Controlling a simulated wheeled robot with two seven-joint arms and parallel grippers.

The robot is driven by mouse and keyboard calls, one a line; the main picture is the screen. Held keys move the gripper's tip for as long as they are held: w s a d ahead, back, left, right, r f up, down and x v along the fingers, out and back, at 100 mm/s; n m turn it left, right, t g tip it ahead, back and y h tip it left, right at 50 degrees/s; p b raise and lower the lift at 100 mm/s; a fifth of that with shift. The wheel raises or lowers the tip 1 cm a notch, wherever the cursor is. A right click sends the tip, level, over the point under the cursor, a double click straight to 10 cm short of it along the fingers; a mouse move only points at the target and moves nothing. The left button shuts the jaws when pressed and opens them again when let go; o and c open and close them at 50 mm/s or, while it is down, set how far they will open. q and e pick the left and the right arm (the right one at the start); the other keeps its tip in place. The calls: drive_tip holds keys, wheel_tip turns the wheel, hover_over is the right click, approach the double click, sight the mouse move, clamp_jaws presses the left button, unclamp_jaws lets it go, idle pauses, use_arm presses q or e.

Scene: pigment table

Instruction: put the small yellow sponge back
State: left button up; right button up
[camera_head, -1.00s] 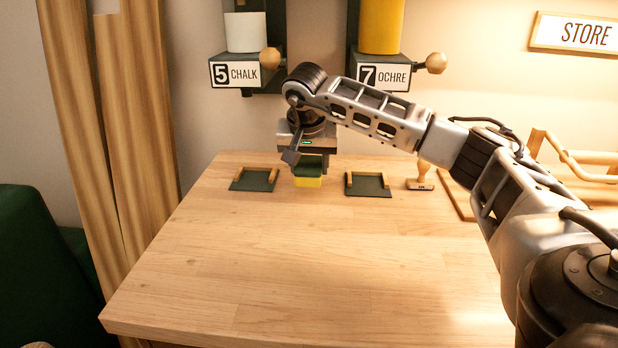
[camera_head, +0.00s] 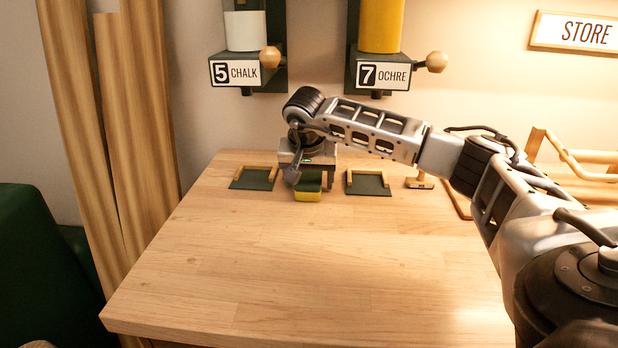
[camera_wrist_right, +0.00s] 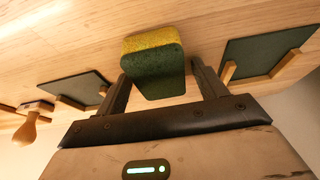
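The small sponge (camera_head: 308,195), yellow with a dark green layer, is at the table's back between two dark mats. It also shows in the right wrist view (camera_wrist_right: 155,65), green side facing the camera. My right gripper (camera_head: 309,178) is down over it, with one finger on each side. In the wrist view the right gripper (camera_wrist_right: 160,70) shows a narrow strip of wood between its right finger and the sponge; the left finger is close against the sponge or touching it. The fingers look open around it. My left gripper is out of view.
The left mat (camera_head: 252,184) and right mat (camera_head: 369,189) have wooden corner rails. A wooden stamp (camera_head: 419,182) stands further right. Chalk (camera_head: 235,73) and ochre (camera_head: 383,76) dispensers hang on the wall behind. The front of the wooden table (camera_head: 290,270) is clear.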

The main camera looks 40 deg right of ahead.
drive_tip(key=shift+r, duration=0.1)
drive_tip(key=shift+r, duration=0.25)
drive_tip(key=v, duration=1.1)
drive_tip(key=shift+a+r, duration=0.15)
drive_tip(key=shift+r, duration=0.15)
drive_tip(key=shift+s, duration=0.1)
